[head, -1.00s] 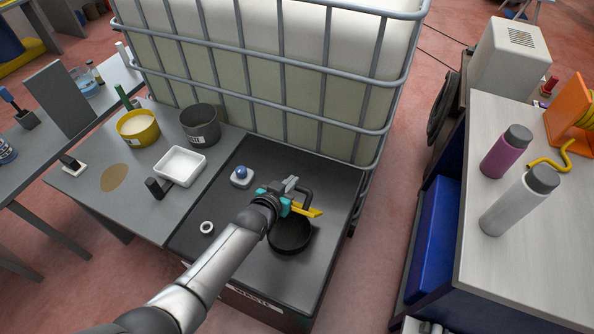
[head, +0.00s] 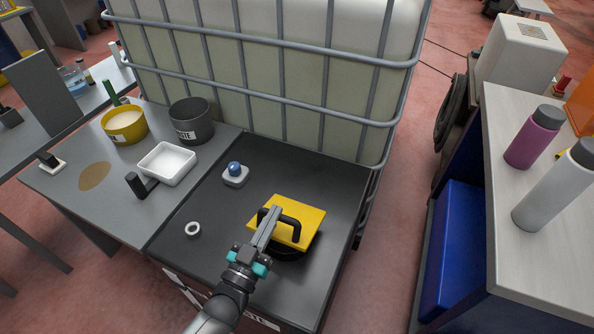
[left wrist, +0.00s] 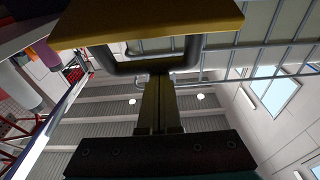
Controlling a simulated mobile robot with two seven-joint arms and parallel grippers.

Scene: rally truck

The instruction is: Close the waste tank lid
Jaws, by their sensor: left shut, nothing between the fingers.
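The yellow waste tank lid (head: 311,216) with its black handle (head: 296,228) lies over the round black opening (head: 288,255) in the dark tank top. The near rim of the opening shows below the lid; whether the lid is fully seated I cannot tell. My left gripper (head: 268,228) is shut and empty, its fingers at the left end of the handle. In the left wrist view, the closed fingers (left wrist: 159,100) reach to the handle bar (left wrist: 150,66), and the lid's yellow edge (left wrist: 150,22) lies beyond. Contact with the handle is unclear. My right gripper is not in view.
A blue knob on a white base (head: 235,174) and a white ring (head: 192,229) sit on the tank top. A white tray (head: 167,163), grey pot (head: 191,121) and yellow pot (head: 124,124) stand left. A caged tank (head: 265,75) rises behind.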

